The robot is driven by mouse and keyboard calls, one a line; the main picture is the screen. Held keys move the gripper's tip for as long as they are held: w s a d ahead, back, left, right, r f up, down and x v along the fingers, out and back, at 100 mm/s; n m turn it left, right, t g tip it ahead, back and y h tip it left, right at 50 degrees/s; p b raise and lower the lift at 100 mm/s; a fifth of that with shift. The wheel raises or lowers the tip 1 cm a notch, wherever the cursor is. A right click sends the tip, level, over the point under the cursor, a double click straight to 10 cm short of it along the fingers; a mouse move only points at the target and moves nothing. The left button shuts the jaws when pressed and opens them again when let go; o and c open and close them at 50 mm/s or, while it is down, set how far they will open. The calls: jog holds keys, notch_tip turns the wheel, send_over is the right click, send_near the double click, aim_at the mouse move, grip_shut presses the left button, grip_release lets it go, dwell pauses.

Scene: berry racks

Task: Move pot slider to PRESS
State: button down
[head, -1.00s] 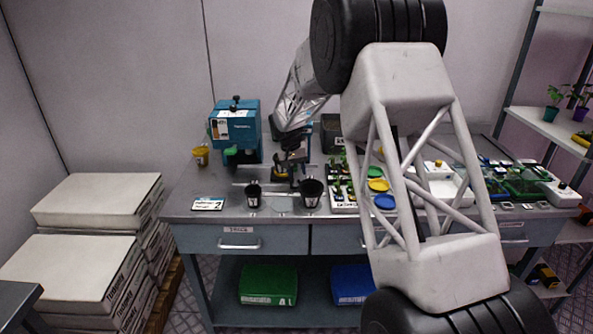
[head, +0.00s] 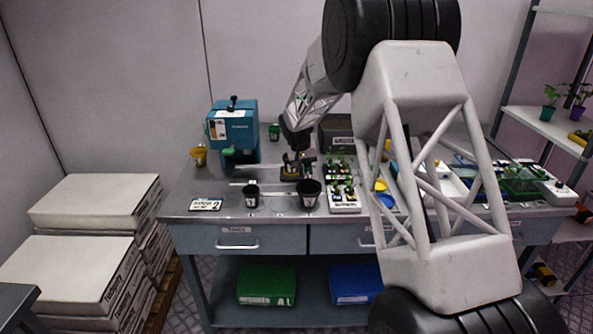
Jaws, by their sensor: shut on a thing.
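My gripper (head: 298,163) is over the back middle of the bench, pointing down. It is shut on what looks like the pot slider (head: 290,173), a small dark piece with yellow at its base. The fingers and the held part are small and partly hidden by each other. The blue press (head: 232,124) stands on the bench to the left of my gripper, apart from it. A pale rail-like strip (head: 240,184) runs across the bench in front of the press. The word PRESS is not readable in this view.
Two black pots (head: 251,195) (head: 308,194) stand near the bench's front edge. A seedling tray (head: 344,198) lies to the right. My arm hides part of the bench's right side.

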jog(key=shift+d, duration=2.35)
jog(key=c, duration=1.1)
grip_release()
jog(key=shift+d, duration=0.1)
jog(key=shift+a, duration=0.2)
jog(key=shift+r, duration=0.2)
notch_tip(320, 180, up, 7)
jog(key=a, duration=0.1)
jog(key=shift+a+r, duration=0.15)
jog(key=shift+a, duration=0.1)
jog(key=shift+r, duration=0.1)
